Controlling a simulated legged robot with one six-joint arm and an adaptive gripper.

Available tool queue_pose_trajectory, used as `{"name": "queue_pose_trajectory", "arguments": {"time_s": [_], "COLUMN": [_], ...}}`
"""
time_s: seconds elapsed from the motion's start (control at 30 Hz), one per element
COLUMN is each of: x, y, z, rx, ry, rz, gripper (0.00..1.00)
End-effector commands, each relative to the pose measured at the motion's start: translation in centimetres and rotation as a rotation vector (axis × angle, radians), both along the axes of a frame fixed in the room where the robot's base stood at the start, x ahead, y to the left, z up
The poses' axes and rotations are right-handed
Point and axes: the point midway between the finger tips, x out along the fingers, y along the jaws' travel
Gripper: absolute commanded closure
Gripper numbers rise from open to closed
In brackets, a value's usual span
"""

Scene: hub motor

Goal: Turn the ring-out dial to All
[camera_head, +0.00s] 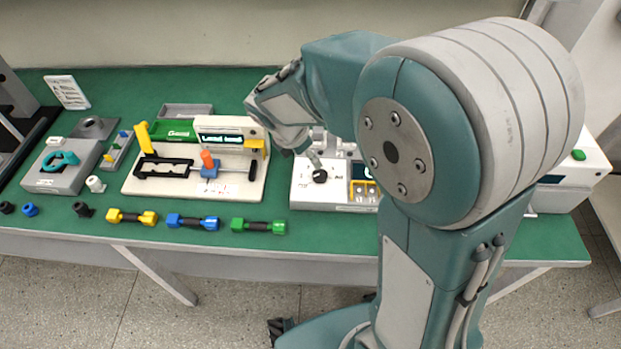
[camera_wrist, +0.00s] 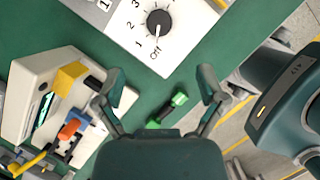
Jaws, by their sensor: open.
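The ring-out dial is a round black knob (camera_wrist: 159,23) on a white panel (camera_wrist: 128,8), at the top of the wrist view. Its white pointer line faces the "Off" mark, and 1, 2 and 3 run around its left side. No "All" mark can be read in the wrist view. The dial (camera_head: 320,176) also shows in the head view on a white box (camera_head: 306,192). My gripper (camera_wrist: 160,83) is open and empty, its two fingers apart, with the dial beyond the fingertips. In the head view my gripper (camera_head: 315,158) is just above the dial, partly hidden by my arm.
A white test stand (camera_head: 245,190) with an orange-topped clamp stands left of the dial box. Yellow (camera_head: 132,217), blue (camera_head: 192,222) and green (camera_head: 258,226) dumbbell-shaped pieces lie along the front edge of the green table (camera_head: 330,228). A grey fixture (camera_head: 62,168) stands further left.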

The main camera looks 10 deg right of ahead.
Motion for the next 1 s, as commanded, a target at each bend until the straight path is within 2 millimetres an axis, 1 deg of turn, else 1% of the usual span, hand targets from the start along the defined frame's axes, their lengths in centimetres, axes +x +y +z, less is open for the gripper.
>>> {"name": "queue_pose_trajectory", "arguments": {"time_s": [0.1,0.17,0.27,0.6,0.7,0.83,1.0], "x": [0.5,0.6,0.7,1.7,2.0,2.2,2.3], "y": [0.2,0.2,-0.3,-2.4,-3.0,-3.4,-3.5], "z": [-0.8,-1.1,-2.1,-7.8,-9.1,-10.2,-10.7], "rx": [-0.022,-0.026,-0.025,-0.024,-0.022,-0.023,-0.022], "ry": [0.027,0.029,0.030,0.031,0.029,0.028,0.025], "rz": [0.058,0.064,0.061,0.059,0.058,0.058,0.060], "gripper": [0.10,0.10,0.10,0.10,0.10,0.10,0.10]}}
